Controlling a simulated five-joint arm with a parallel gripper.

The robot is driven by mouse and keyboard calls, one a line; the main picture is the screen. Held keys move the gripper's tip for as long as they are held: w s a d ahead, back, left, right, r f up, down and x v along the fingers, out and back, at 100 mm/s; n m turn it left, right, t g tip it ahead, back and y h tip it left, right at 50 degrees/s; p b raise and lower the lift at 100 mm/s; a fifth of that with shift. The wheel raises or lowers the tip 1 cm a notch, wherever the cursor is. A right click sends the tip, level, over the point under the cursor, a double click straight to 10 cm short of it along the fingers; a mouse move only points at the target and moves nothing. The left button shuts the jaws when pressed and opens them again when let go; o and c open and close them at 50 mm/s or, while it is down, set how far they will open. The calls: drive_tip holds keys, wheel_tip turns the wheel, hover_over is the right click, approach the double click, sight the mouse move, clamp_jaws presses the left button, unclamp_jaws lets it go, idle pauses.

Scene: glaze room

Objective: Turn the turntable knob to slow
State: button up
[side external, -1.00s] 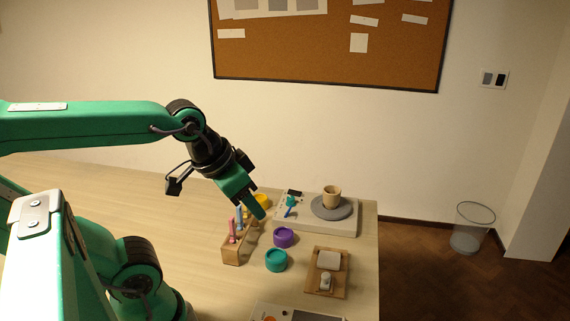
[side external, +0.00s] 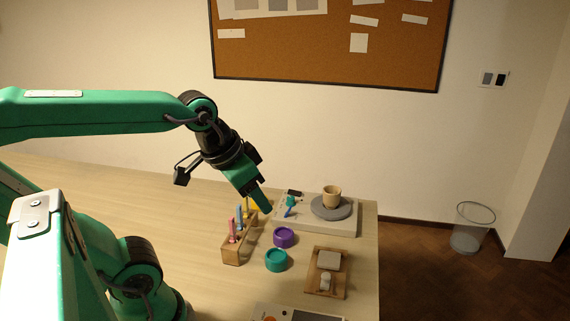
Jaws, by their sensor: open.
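The turntable (side external: 318,228) is a pale flat unit at the table's back right, with a grey round plate (side external: 322,213) bearing a tan cup (side external: 332,196). On its left part is a small teal knob (side external: 291,200) with a blue pointer or lever (side external: 287,212) beside it. The knob's setting is too small to read. My gripper (side external: 265,208) is open and empty. It points down and to the right, a little left of the knob and apart from it in the picture. It partly hides a yellow jar (side external: 255,205).
A wooden block (side external: 234,254) holding pink and blue tools stands left of the turntable. A purple jar (side external: 284,237) and a teal jar (side external: 276,260) are in front. A wooden board (side external: 326,288) with a pale block lies at the right. The table's left side is clear.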

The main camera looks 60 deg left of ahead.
drive_tip(key=w+a+r+g, duration=0.1)
drive_tip(key=w+a+g, duration=0.1)
drive_tip(key=w+a, duration=0.45)
drive_tip(key=m+g, duration=0.2)
drive_tip(key=g, duration=0.1)
hover_over(291, 197)
wheel_tip(291, 197, down, 15)
drive_tip(key=shift+r, duration=0.1)
drive_tip(key=shift+f, duration=3.9)
drive_tip(key=shift+c, duration=0.5)
